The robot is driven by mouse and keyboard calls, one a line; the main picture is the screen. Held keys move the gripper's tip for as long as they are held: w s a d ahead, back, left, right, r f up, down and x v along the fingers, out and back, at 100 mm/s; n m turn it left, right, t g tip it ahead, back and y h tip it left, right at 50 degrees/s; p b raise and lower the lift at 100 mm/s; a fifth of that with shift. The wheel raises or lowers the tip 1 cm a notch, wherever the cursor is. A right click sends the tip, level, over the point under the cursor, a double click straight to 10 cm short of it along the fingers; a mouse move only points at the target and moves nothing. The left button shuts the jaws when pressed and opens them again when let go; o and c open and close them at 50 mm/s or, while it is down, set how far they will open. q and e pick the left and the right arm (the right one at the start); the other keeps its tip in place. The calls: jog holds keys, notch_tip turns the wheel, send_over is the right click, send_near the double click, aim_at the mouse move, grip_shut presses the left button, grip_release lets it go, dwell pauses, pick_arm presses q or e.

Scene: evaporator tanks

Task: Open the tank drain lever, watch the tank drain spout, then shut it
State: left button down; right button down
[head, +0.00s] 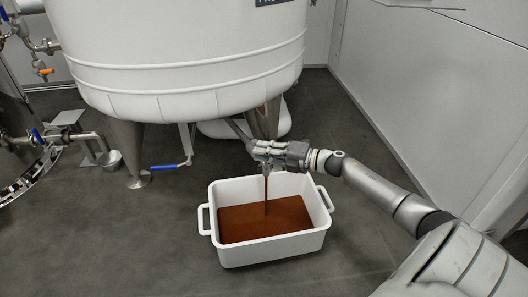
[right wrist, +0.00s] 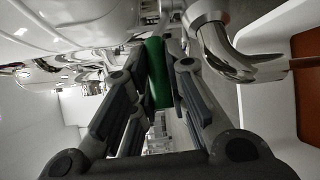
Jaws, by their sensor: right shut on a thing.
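The big white tank (head: 180,60) stands at the back. My right gripper (head: 260,148) is under its front right edge, shut on the green drain lever (right wrist: 156,74), which shows between the fingers in the right wrist view. The metal drain spout (right wrist: 222,52) is close beside the fingers in that view. A thin brown stream (head: 266,190) runs down from the spout into a white tub (head: 270,256). Brown liquid (head: 245,224) covers the tub's bottom. My left gripper is not in view.
A blue-handled valve (head: 165,167) hangs from a pipe left of the tub. Other piping and a metal vessel are at the left edge. A grey wall (head: 420,80) runs along the right. The front floor is clear.

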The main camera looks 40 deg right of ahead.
jog(key=c, duration=1.4)
grip_release()
jog(key=shift+c, duration=0.2)
jog(key=v, duration=1.2)
jog(key=shift+w, duration=0.1)
dwell(4.7)
